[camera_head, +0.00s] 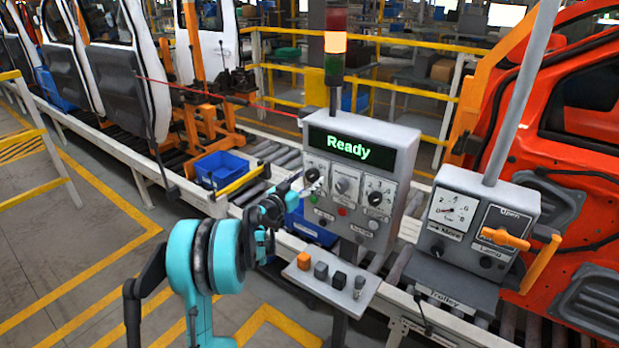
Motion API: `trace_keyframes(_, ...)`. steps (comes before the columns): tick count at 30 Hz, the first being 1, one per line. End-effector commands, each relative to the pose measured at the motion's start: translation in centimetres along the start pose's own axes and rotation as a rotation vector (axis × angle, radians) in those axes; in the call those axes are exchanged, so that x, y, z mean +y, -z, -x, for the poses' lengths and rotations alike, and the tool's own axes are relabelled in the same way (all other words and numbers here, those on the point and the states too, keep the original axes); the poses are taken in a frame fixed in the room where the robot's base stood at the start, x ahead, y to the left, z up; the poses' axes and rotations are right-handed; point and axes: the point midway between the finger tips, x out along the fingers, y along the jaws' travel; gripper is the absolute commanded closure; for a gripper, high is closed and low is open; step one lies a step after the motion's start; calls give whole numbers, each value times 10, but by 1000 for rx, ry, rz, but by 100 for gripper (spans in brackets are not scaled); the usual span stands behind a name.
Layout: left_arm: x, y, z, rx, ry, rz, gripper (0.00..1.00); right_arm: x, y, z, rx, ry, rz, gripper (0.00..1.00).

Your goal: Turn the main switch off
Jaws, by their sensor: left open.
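The grey control panel (398,160) stands in the middle with a lit green "Ready" display (348,148). Below the display is a row of rotary switches: a dark left one (312,175), a grey middle one (342,186) and a numbered right one (376,198). Their labels are too small to read, so I cannot tell which is the main switch. My left gripper (307,187) is open at the panel's left side, close to the left switch. The fingers partly overlap the panel there, and I cannot tell whether they touch the switch. My right gripper is not in view.
A small shelf (322,284) with several small blocks juts out below the panel. A second grey box (464,195) with a gauge and orange handle (505,238) stands at right. Blue bins (220,168) and a conveyor lie at left.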

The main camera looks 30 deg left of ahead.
Motion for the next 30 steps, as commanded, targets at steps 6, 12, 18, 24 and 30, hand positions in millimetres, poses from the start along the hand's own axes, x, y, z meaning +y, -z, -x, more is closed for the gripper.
trace_keyframes(6,1,0,-9,0,-1,0,39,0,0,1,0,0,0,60)
trace_keyframes(12,1,0,-8,0,-1,0,50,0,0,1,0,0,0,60)
trace_keyframes(18,1,0,-8,0,-1,0,89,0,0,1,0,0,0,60)
trace_keyframes(24,1,0,-8,0,-1,9,89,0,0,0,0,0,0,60)
trace_keyframes(30,1,0,-8,0,0,68,89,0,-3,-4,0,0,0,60)
